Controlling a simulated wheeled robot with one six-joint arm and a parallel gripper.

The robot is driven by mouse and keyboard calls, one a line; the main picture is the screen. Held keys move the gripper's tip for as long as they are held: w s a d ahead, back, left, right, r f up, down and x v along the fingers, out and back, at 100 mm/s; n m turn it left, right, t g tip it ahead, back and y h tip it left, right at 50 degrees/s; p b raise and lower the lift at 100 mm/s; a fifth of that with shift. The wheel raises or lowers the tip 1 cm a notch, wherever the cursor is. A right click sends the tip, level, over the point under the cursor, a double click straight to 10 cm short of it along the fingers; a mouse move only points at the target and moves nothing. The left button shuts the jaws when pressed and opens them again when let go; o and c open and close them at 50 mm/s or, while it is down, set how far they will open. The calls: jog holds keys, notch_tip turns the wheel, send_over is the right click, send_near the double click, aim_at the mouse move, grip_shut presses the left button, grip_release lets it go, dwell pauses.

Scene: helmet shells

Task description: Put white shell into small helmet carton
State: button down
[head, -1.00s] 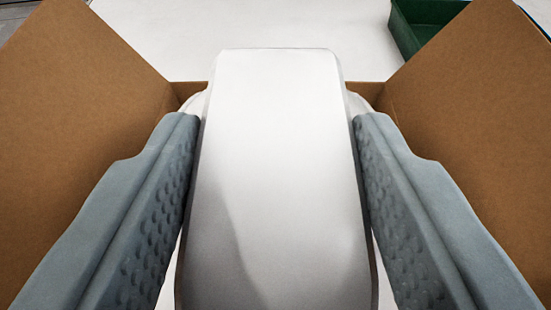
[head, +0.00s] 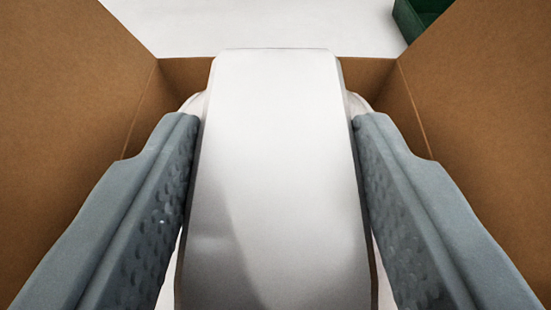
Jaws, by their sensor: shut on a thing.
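The white shell (head: 278,150) fills the middle of the head view, its long face toward the camera. My gripper (head: 276,122) is shut on it, with one grey, dimpled finger pressed against each side. The small helmet carton (head: 75,130) is open around them. Its brown walls or flaps rise at left and right, and its far wall shows behind the shell's far end. The shell and fingertips are between the carton's sides. The carton's floor is hidden, so I cannot tell whether the shell touches it.
A pale surface (head: 270,22) lies beyond the carton. A green bin (head: 422,16) stands on it at the top right. The carton's side walls are near both fingers, with narrow room left and right.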

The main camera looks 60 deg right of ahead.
jog(key=shift+f, duration=5.9)
jog(key=c, duration=0.6)
grip_release()
notch_tip(320, 180, up, 10)
